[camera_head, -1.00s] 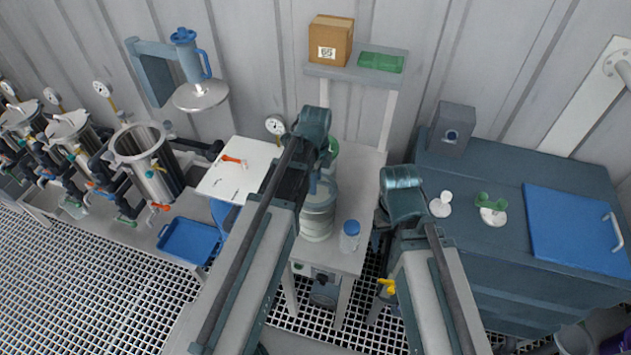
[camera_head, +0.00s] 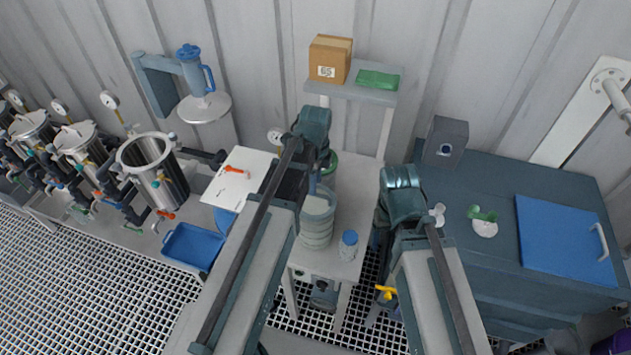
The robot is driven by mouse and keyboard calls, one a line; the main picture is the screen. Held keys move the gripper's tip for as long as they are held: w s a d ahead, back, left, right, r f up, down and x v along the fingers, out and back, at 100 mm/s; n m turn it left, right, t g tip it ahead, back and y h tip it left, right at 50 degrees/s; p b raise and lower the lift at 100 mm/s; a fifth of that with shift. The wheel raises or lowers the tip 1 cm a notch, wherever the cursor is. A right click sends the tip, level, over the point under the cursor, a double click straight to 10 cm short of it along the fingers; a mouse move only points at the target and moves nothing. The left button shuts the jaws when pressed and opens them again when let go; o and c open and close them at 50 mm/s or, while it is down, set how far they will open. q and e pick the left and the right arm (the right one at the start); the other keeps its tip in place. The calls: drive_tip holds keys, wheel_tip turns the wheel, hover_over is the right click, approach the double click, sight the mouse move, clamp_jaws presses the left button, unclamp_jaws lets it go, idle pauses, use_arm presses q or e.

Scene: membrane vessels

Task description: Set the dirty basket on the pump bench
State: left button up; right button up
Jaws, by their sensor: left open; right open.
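A grey ribbed, open-topped cylinder (camera_head: 317,228) with pale contents stands upright on the light-grey bench (camera_head: 346,190) in the middle; it may be the dirty basket, but I cannot tell for sure. A pump-like unit (camera_head: 322,296) sits under this bench. My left arm reaches over the bench's left side, close beside the cylinder. My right arm ends between the bench and the dark cabinet. Both grippers' fingers are hidden behind my arm links. No grip on the cylinder shows. An open steel vessel (camera_head: 166,184) stands at the left, its lid (camera_head: 204,108) swung aside.
A blue-capped jar (camera_head: 349,245) stands at the bench's front right. A white board (camera_head: 222,188) and a blue tray (camera_head: 194,246) lie left of the bench. A dark cabinet (camera_head: 490,180) with a blue lid (camera_head: 562,240) fills the right. A cardboard box (camera_head: 330,59) is on a shelf behind.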

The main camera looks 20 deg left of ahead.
use_arm(q)
wheel_tip(320, 180, up, 6)
drive_tip(key=p, duration=0.5)
drive_tip(key=s+d+n+y, duration=0.1)
drive_tip(key=s+d+n, duration=0.9)
drive_tip(key=s+n, duration=0.3)
drive_tip(key=shift+s+d+r+n, duration=0.2)
drive_tip(key=shift+s+n, duration=0.2)
drive_tip(key=shift+n, duration=0.5)
wheel_tip(320, 180, down, 16)
drive_tip(key=b, duration=1.6)
drive_tip(key=shift+f, duration=0.15)
